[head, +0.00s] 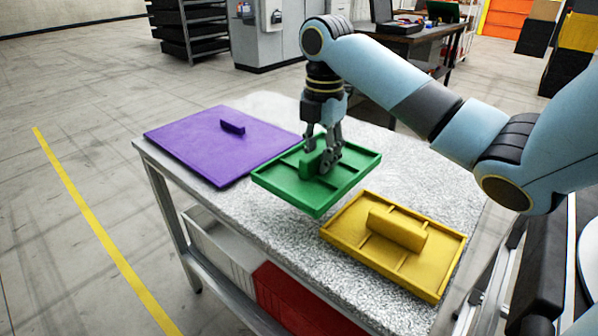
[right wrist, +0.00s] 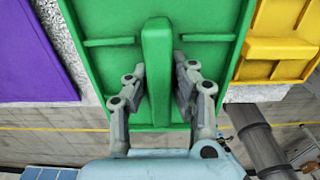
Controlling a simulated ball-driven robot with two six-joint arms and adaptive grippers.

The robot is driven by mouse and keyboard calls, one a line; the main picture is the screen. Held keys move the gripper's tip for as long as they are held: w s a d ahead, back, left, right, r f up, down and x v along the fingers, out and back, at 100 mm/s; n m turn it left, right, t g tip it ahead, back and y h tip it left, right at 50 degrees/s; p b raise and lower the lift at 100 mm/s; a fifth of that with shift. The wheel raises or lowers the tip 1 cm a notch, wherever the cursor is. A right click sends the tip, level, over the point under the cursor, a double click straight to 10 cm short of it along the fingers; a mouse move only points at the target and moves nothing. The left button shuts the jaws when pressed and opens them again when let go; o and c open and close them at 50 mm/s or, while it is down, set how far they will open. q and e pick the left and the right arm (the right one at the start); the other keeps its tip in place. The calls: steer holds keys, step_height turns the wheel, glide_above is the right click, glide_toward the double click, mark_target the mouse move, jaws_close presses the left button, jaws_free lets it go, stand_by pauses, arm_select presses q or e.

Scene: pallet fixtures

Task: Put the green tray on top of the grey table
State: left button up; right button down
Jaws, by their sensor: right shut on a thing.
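The green tray (head: 312,194) is over the middle of the grey speckled table (head: 290,225), between the purple board and the yellow tray. My right gripper (head: 322,163) comes down from above and is shut on the tray's raised central handle. In the right wrist view the two fingers (right wrist: 158,95) sit on either side of the green handle (right wrist: 157,70). My left gripper is not in view.
A purple board (head: 205,150) with a small handle lies on the table's left part. A yellow tray (head: 350,222) with a handle lies at the right front. A red bin (head: 295,300) and a grey bin (head: 222,248) stand under the table. Speckled tabletop shows bare behind the green tray.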

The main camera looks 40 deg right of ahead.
steer(key=w+f, duration=0.2)
steer(key=w, duration=0.1)
steer(key=w+f, duration=0.1)
steer(key=w, duration=0.1)
steer(key=shift+a+b, duration=0.3)
steer(key=shift+w+f, duration=0.25)
steer(key=shift+f, duration=0.15)
step_height(320, 180, down, 4)
steer(key=shift+r, duration=0.25)
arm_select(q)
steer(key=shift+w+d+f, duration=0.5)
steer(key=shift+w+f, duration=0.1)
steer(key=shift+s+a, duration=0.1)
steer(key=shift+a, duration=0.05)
arm_select(e)
steer(key=shift+f, duration=0.15)
steer(key=c, duration=1.1)
jaws_free()
steer(key=shift+c, duration=0.2)
